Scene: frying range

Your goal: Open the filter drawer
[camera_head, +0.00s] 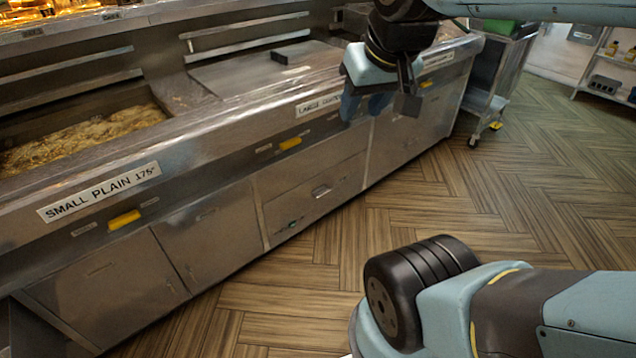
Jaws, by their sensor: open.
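The frying range is a long steel unit on the left in the head view, with doors and panels along its lower front. A wide drawer front (312,200) with a small recessed handle (321,191) sits low in the middle of the range, and looks closed. Nothing in view labels it as the filter drawer. My gripper (378,106) is in front of the range's upper edge, above and to the right of that drawer front. Its fingers point down, apart and empty, and they partly cover a label on the range.
A fryer pan (90,135) with yellowish contents is at the left, above the "SMALL PLAIN 175°" label (100,190). Yellow handles (124,220) show on the front. A wheeled steel cart (487,105) stands beyond the range. The wood-pattern floor (540,190) in front is clear.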

